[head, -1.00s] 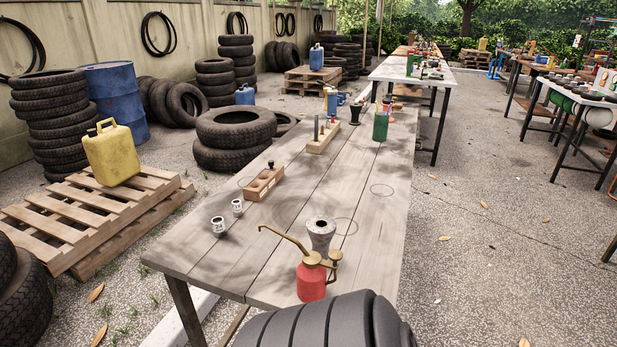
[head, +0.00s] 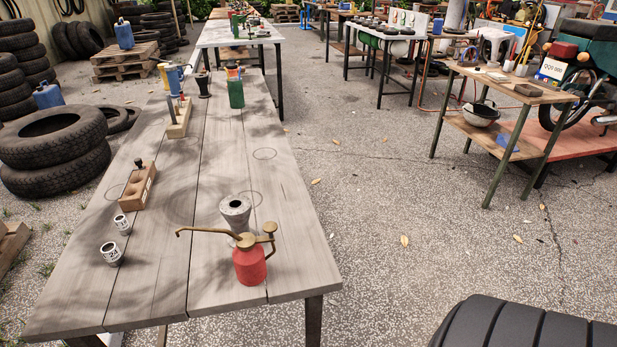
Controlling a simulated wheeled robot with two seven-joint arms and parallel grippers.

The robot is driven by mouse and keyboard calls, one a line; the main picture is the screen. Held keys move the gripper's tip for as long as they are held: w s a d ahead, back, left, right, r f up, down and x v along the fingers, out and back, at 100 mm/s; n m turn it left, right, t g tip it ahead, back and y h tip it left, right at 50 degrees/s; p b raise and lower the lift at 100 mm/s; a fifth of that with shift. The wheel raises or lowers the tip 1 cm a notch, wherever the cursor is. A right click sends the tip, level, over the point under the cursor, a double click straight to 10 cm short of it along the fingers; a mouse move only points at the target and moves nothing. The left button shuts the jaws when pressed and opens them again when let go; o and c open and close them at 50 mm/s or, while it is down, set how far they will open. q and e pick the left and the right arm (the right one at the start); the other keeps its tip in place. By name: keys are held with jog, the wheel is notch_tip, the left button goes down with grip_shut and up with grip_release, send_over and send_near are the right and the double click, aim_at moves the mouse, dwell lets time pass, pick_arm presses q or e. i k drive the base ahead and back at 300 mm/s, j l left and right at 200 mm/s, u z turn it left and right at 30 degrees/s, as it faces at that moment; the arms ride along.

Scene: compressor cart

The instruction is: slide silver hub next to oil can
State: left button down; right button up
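The silver hub (head: 236,210), a grey flared piece with a hole in its top, stands on the wooden table (head: 170,290). The oil can (head: 249,265) is red with a brass pump top and a long thin spout pointing left. It stands upright in front of the hub, nearer the table's front edge. The brass top overlaps the hub's lower part in the head view, so I cannot tell how wide the gap between them is. Neither of my grippers is in view.
A peg block (head: 179,118) and a green can (head: 236,93) are farther back. The tabletop right of the hub is clear. A side table (head: 515,95) stands at right.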

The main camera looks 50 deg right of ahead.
aim_at(237, 210)
jog(key=i+j+z, duration=0.1)
jog(key=z, duration=0.3)
jog(key=j+z, duration=0.2)
jog(key=z, duration=0.15)
jog(key=j+z, duration=0.2)
jog(key=z, duration=0.2)
jog(key=i+j+z, duration=0.1)
jog(key=z, duration=0.3)
jog(key=k+j, duration=0.05)
jog(key=j, duration=0.05)
